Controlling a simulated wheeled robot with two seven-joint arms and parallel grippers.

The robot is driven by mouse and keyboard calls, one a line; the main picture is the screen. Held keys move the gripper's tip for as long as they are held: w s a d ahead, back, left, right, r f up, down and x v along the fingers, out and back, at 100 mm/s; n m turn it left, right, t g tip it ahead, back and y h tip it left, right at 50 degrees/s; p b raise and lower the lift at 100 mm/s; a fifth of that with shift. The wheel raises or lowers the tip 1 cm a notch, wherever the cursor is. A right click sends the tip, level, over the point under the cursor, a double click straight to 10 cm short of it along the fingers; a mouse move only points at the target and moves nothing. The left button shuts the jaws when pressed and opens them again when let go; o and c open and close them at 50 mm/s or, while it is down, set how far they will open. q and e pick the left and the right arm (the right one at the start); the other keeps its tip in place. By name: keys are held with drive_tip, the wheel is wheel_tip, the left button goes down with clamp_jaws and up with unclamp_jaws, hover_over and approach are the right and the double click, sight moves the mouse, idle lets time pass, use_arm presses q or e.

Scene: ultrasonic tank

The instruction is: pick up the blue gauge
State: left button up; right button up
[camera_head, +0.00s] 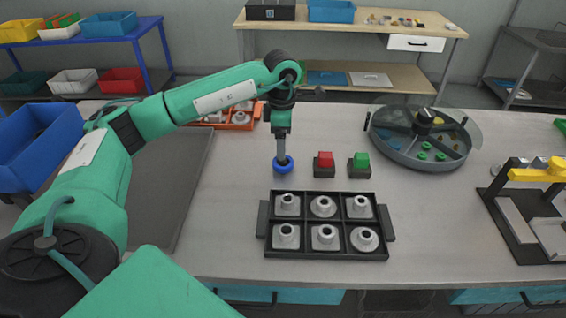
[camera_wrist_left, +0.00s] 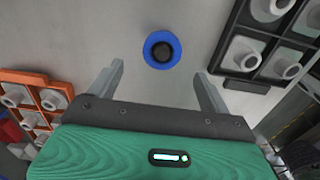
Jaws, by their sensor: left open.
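The blue gauge (camera_head: 283,169) is a round blue ring with a dark centre, on the grey table behind the black tray. In the left wrist view the gauge (camera_wrist_left: 151,58) lies just ahead of the gap between the fingertips. My left gripper (camera_head: 282,156) points down over the gauge, and its grey finger hides part of it in the head view. In the left wrist view the left gripper (camera_wrist_left: 158,70) is open with nothing between its fingers. Whether a finger touches the gauge cannot be told. My right gripper is not in view.
A black tray (camera_head: 325,257) with grey flanged parts sits in front of the gauge. Red (camera_head: 325,160) and green (camera_head: 360,161) buttons stand to its right. A round tank (camera_head: 390,155) is farther right. An orange tray (camera_head: 240,122) lies behind.

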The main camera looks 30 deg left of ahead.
use_arm(q)
wheel_tip(320, 180, down, 2)
drive_tip(key=f+p, duration=0.1)
drive_tip(key=f, duration=0.2)
drive_tip(key=shift+d+f+p, duration=0.2)
drive_tip(key=shift+f+p, duration=0.15)
drive_tip(key=shift+f, duration=0.45)
drive_tip(key=c, duration=1.2)
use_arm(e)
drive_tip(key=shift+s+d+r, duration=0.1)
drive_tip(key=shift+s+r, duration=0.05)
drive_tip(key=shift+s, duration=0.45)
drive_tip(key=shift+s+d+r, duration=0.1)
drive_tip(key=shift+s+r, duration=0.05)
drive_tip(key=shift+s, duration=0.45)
use_arm(q)
drive_tip(key=shift+r, duration=0.1)
